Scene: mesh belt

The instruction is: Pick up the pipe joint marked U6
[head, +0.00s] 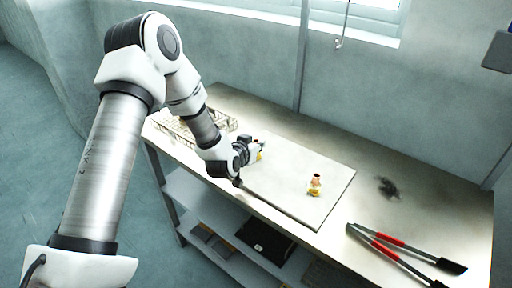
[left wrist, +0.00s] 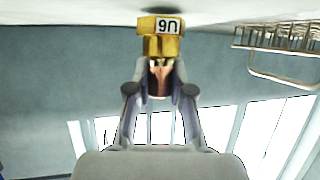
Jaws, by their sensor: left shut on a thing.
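My left gripper (head: 257,149) is over the left part of the pale board on the bench. In the left wrist view my left gripper (left wrist: 160,80) is shut on a yellow and copper pipe joint (left wrist: 160,47), whose white label reads U6, turned upside down. This joint also shows in the head view as a small yellow patch (head: 261,156) at the fingertips. I cannot tell whether it touches the surface. A second pipe joint (head: 314,186) stands on the board to the right; its label is unreadable. My right gripper is not in view.
The pale board (head: 287,205) lies on the bench. A wire mesh basket (head: 174,128) is at the left end, partly behind my arm; it also shows in the left wrist view (left wrist: 280,38). Red-handled loppers (head: 390,250) lie front right. A small dark object (head: 388,187) lies right of the board.

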